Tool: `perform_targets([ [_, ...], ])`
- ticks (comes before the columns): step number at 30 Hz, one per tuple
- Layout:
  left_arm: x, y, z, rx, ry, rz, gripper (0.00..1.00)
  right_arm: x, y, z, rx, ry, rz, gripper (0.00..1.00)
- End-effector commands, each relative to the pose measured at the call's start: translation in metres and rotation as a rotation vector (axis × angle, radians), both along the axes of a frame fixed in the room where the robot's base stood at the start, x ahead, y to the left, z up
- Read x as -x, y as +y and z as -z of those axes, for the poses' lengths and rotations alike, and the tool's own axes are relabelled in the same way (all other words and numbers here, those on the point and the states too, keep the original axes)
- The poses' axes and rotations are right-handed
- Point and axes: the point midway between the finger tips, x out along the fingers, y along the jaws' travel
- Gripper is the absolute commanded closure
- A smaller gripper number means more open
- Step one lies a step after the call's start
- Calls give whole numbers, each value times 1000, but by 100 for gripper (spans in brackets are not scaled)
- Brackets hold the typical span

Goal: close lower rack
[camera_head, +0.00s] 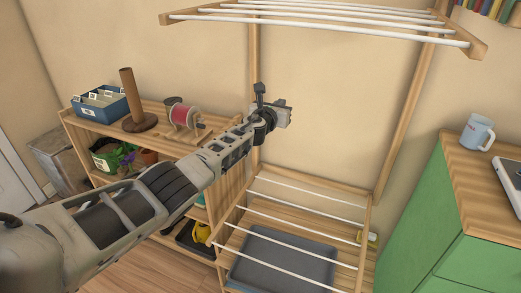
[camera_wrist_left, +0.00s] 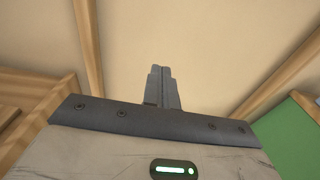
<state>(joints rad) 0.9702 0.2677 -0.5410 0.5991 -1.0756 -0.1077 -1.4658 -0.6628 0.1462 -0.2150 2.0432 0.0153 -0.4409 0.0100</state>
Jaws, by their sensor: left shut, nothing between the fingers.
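The lower rack (camera_head: 305,230) is a wooden frame with several white rods, in the lower middle of the head view. It is folded out from the wall stand and slopes down toward me. My left gripper (camera_head: 259,90) is above the lower rack's back left corner, in front of the stand's left post, and apart from the rack. Its fingers are together and empty; they also show shut in the left wrist view (camera_wrist_left: 163,88), pointing at the bare wall. The lower rack is not clearly seen in the wrist view. My right gripper is not in view.
The upper rack (camera_head: 340,17) is folded out overhead. A grey tray (camera_head: 280,258) lies beneath the lower rack. A wooden shelf (camera_head: 165,160) with a blue box (camera_head: 100,103) and a red spool (camera_head: 181,115) stands left. A green cabinet (camera_head: 440,225) with a mug (camera_head: 477,132) stands right.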

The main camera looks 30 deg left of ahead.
Motion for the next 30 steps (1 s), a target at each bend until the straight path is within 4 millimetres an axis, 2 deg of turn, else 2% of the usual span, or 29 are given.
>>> perform_targets([
  [1, 2, 1, 21, -2, 3, -1, 100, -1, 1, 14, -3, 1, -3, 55],
  [2, 3, 1, 29, -3, 3, -2, 100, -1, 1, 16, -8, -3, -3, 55],
  [3, 6, 2, 32, -4, 2, -2, 100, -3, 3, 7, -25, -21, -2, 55],
  [4, 12, 3, 17, -5, 2, -4, 100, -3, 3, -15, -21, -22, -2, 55],
  [6, 26, 2, 15, -5, 3, -3, 100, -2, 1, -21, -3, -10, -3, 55],
  [16, 84, -2, 24, -2, 3, -1, 100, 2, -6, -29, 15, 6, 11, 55],
  [21, 100, -3, 26, -2, 1, -2, 100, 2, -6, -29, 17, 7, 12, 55],
  [27, 104, -4, 27, 2, 2, -2, 100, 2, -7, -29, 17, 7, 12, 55],
  [30, 111, -11, 38, 66, 18, 1, 100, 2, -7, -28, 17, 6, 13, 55],
])
